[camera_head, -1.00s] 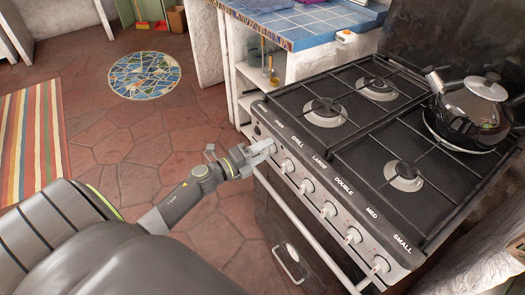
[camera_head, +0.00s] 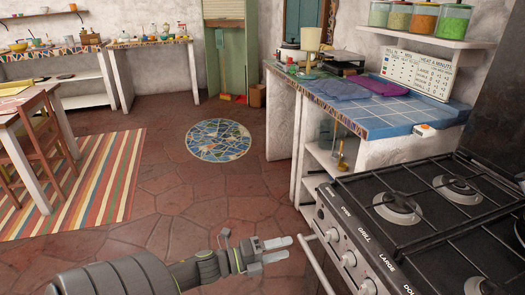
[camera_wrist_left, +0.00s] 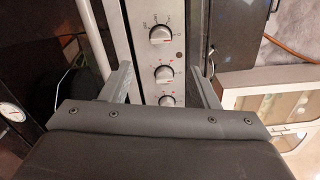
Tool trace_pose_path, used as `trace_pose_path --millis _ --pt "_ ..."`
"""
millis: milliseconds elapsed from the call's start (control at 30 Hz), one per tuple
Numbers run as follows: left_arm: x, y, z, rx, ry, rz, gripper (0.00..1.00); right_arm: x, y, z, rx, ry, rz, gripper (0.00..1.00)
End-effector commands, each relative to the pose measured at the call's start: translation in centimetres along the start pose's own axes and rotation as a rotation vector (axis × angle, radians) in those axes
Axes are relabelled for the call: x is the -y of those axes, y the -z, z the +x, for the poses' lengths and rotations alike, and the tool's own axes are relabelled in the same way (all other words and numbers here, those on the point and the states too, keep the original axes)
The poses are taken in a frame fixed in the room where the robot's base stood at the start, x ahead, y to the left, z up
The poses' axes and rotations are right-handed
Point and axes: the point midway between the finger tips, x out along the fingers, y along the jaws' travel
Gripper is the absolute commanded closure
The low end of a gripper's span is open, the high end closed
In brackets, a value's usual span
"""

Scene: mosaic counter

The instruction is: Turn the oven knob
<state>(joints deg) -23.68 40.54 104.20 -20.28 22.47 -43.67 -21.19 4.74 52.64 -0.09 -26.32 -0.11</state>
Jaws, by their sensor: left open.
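The stove's front panel has a row of light knobs at the right of the head view. The oven knob (camera_head: 332,235) appears to be the one below the "OVEN" lettering, near the panel's far end. My left gripper (camera_head: 284,249) is open and empty, in front of the panel and apart from the knobs. In the left wrist view, several knobs show beyond and between its spread fingers (camera_wrist_left: 162,82). I cannot tell which of these is the oven knob. My right gripper is not in view.
The oven door handle (camera_head: 325,270) runs below the knobs, close to my left gripper. The black hob (camera_head: 440,190) is above the panel. A blue-tiled counter (camera_head: 390,119) stands beyond the stove.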

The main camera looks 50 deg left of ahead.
Motion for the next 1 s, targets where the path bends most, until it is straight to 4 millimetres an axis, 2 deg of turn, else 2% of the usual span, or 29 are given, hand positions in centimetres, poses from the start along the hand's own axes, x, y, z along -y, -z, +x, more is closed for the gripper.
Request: trace_pose_path --millis 200,400,1000 --pt "0.1 0.0 -2.9 0.000 -0.005 -0.001 0.45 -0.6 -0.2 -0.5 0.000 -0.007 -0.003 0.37" --pt "0.1 0.0 -4.5 0.001 -0.002 0.000 0.45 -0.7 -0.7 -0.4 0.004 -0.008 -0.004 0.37" --pt "0.0 0.0 -4.7 0.002 0.000 0.001 0.45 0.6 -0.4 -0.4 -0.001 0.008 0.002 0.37"
